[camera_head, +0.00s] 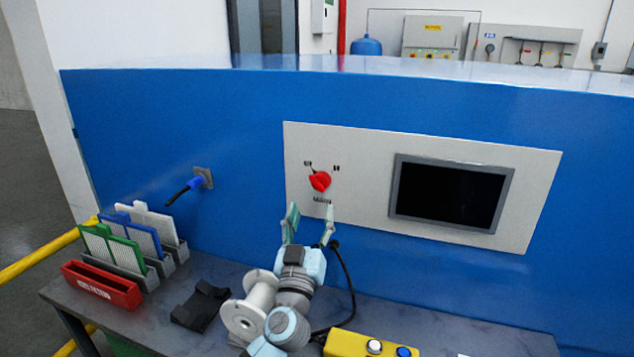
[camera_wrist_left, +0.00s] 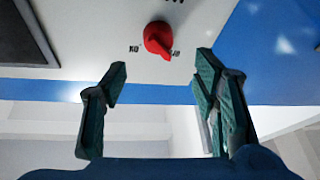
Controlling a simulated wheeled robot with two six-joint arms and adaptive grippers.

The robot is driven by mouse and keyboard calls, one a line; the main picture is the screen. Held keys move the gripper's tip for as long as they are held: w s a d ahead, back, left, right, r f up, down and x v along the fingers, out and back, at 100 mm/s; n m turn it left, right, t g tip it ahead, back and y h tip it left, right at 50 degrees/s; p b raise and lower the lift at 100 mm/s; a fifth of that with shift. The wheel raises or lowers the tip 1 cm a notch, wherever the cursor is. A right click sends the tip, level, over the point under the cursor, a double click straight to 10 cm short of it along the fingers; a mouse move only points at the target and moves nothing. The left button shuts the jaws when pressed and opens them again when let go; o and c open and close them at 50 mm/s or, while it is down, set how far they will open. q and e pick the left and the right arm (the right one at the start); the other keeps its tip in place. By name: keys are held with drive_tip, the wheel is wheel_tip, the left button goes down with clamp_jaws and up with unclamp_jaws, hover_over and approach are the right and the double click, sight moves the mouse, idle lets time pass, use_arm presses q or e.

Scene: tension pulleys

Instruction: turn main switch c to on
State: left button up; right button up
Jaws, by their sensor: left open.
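The main switch is a red rotary knob (camera_head: 320,181) on a white panel (camera_head: 365,190) set in the blue wall. Small labels sit to its upper left and upper right, too small to read. In the head view the knob's pointer aims toward the upper-left label. It also shows in the left wrist view (camera_wrist_left: 158,39), beyond the fingertips and between their lines. My left gripper (camera_head: 309,216) is open and empty, just below the knob and apart from it. Its two fingers (camera_wrist_left: 160,72) stand wide in the wrist view. My right gripper is not in view.
A dark screen (camera_head: 450,193) is right of the knob. On the bench (camera_head: 455,335) are a red bin (camera_head: 102,287), coloured panels in racks (camera_head: 122,245), a white spool (camera_head: 248,308) and a yellow button box (camera_head: 360,345).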

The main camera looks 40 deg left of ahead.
sight(319, 190)
use_arm(q)
drive_tip(key=x, duration=0.4)
drive_tip(key=p+x, duration=0.1)
drive_tip(key=x, duration=0.2)
drive_tip(key=shift+w+d+f, duration=0.15)
drive_tip(key=shift+w+f, duration=0.25)
drive_tip(key=shift+w+a+r, duration=0.15)
drive_tip(key=shift+w+a, duration=0.1)
drive_tip(key=shift+w, duration=0.1)
drive_tip(key=shift+s+r, duration=0.1)
drive_tip(key=shift+s, duration=0.15)
drive_tip(key=shift+c, duration=0.5)
drive_tip(key=shift+w, duration=0.1)
drive_tip(key=c, duration=1.1)
drive_tip(key=shift+o, duration=0.2)
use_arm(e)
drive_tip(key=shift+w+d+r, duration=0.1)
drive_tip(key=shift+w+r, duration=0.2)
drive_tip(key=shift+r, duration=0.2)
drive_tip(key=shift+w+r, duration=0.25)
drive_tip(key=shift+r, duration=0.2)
